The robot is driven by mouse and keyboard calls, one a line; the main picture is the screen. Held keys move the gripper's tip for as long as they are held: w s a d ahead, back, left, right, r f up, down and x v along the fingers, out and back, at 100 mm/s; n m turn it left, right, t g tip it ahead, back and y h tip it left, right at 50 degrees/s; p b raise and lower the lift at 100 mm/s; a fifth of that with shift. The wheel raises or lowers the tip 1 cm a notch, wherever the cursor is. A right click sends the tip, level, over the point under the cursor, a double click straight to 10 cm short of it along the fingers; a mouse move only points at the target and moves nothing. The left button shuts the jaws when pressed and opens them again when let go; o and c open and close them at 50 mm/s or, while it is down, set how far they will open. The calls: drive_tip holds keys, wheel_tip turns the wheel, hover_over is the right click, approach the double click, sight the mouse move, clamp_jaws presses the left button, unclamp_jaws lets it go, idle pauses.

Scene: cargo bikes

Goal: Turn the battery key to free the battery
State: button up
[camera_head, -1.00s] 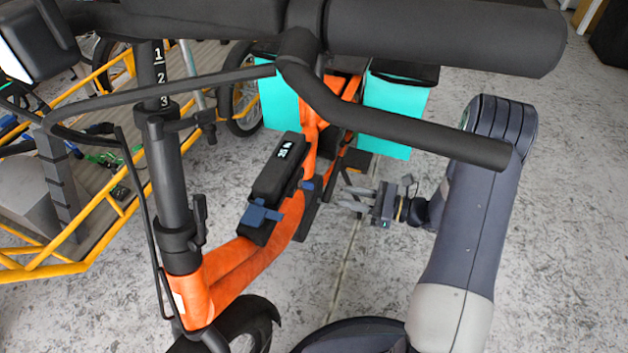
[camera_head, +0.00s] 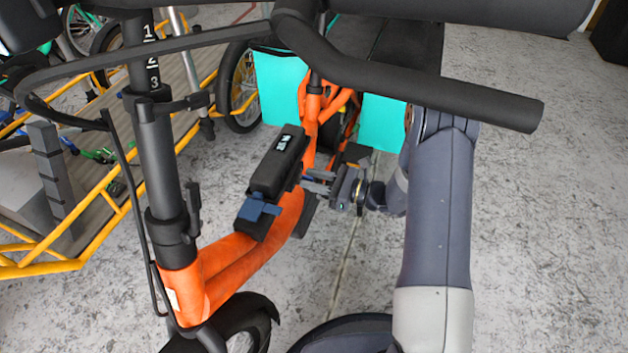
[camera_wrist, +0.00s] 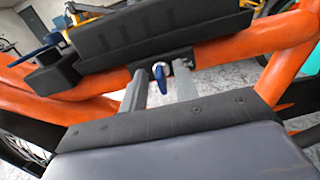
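The black battery (camera_head: 277,165) sits on the orange bike frame tube (camera_head: 245,250), with a blue latch (camera_head: 262,208) at its lower end. In the wrist view the battery (camera_wrist: 150,32) lies along the tube, above my fingers. A small key with a blue head (camera_wrist: 159,79) sticks out of a dark lock block (camera_wrist: 160,60) below the battery. My gripper (camera_wrist: 161,72) is open, one grey finger on each side of the key, with gaps visible. In the head view my gripper (camera_head: 310,181) is close to the battery's right side, and the key cannot be made out there.
Black handlebars (camera_head: 420,100) cross above my arm. Teal boxes (camera_head: 283,88) stand behind the battery. A yellow-framed cargo bike (camera_head: 110,220) is at the left, and the steering post (camera_head: 155,150) rises in front of it. Grey floor is clear at the right.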

drive_tip(key=shift+c, duration=0.2)
clamp_jaws()
drive_tip(key=shift+r+m+p, duration=0.1)
drive_tip(key=shift+m+p, duration=0.3)
drive_tip(key=shift+p, duration=0.05)
drive_tip(key=m+p, duration=0.2)
drive_tip(key=m, duration=0.2)
drive_tip(key=m+p, duration=0.2)
drive_tip(key=m, duration=0.2)
drive_tip(key=m+p, duration=0.3)
drive_tip(key=m, duration=0.1)
drive_tip(key=shift+w+d+f, duration=0.1)
drive_tip(key=shift+w+f, duration=0.1)
drive_tip(key=shift+w, duration=0.1)
drive_tip(key=m+p, duration=0.1)
drive_tip(key=m, duration=0.4)
drive_tip(key=shift+f, duration=0.2)
idle(0.3)
